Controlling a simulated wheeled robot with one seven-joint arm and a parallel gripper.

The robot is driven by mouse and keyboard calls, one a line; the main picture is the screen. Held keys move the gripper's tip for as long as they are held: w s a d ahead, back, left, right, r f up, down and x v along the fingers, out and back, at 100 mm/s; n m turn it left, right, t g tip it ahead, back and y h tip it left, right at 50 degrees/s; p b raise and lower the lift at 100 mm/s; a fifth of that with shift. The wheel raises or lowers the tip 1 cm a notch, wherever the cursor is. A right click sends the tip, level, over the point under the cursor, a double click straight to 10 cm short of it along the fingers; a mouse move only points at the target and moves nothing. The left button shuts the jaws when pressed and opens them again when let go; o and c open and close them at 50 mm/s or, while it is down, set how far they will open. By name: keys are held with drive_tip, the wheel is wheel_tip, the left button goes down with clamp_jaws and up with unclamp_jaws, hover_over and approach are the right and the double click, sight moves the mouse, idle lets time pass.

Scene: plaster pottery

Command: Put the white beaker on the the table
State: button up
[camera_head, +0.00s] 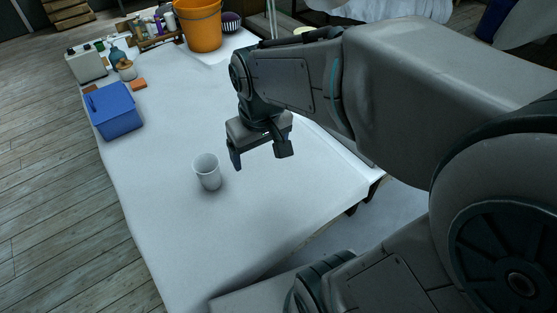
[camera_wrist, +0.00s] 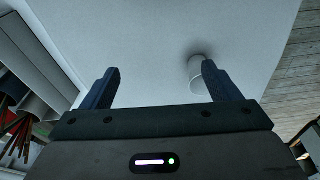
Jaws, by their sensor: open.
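The white beaker (camera_head: 208,172) stands upright on the white-covered table (camera_head: 215,240), left of and below my gripper in the head view. My gripper (camera_head: 259,158) is open and empty above the table, apart from the beaker. In the wrist view, the beaker (camera_wrist: 196,72) shows behind the right finger, which hides part of it. The open fingers of my gripper (camera_wrist: 156,85) point toward the tabletop (camera_wrist: 150,40).
A blue box (camera_head: 114,111) stands at the table's left edge. An orange bucket (camera_head: 200,26), an orange block (camera_head: 139,84), a pale canister (camera_head: 86,64) and several bottles stand at the far end. The table around the beaker is clear.

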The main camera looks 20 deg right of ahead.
drive_tip(key=s+d+m, duration=0.2)
drive_tip(key=s, duration=0.3)
drive_tip(key=shift+s+d+f+t, duration=0.3)
drive_tip(key=shift+s+f, duration=0.05)
drive_tip(key=shift+f, duration=0.05)
drive_tip(key=shift+p+v, duration=0.8)
drive_tip(key=shift+v, duration=0.05)
drive_tip(key=shift+w, duration=0.2)
